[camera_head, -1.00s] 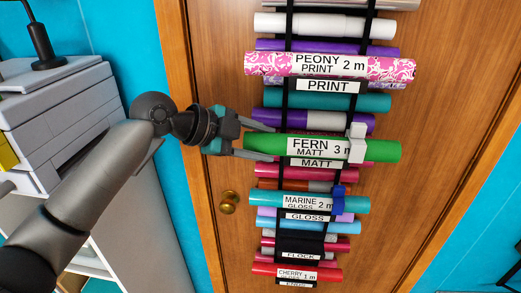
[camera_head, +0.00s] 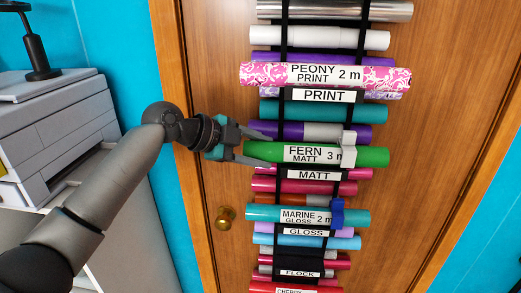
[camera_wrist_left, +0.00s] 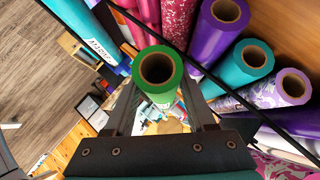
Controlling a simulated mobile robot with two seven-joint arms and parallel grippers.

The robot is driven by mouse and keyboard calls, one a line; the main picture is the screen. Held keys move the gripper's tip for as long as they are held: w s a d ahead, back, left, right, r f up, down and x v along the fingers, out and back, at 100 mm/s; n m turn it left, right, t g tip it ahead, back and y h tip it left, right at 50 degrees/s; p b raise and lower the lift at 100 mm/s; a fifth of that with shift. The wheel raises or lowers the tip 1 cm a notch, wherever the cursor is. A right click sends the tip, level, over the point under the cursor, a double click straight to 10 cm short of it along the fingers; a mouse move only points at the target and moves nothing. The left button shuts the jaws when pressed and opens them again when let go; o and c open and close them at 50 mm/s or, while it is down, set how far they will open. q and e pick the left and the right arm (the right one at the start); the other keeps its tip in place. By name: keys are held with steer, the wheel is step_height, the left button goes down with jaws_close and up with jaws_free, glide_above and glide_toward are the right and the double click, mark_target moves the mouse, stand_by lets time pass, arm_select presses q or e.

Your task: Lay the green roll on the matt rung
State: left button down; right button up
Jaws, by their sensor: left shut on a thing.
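The green roll (camera_head: 375,156), with a FERN MATT 3 m label, lies level across the hanging rack in the head view, just above the MATT label (camera_head: 313,174). That label marks the matt rung, whose straps are partly hidden by the roll. My left gripper (camera_head: 262,147) is shut on the roll's left end. In the left wrist view the roll's open end (camera_wrist_left: 157,70) shows between the two fingers (camera_wrist_left: 158,115). A white clip (camera_head: 349,150) sits around the roll's right part. Whether the rung bears the roll, I cannot tell. My right gripper is not in view.
The pink PEONY PRINT roll (camera_head: 390,77) and a purple roll (camera_head: 268,131) lie close above. The MARINE GLOSS roll (camera_head: 358,215) with a blue clip (camera_head: 337,212) lies below. The rack hangs on a wooden door (camera_head: 440,130) with a brass knob (camera_head: 226,213).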

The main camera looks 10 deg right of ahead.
arm_select(q)
steer(key=shift+f, duration=0.25)
stand_by(0.4)
steer(key=shift+c, duration=0.7)
jaws_free()
steer(key=shift+f, duration=0.1)
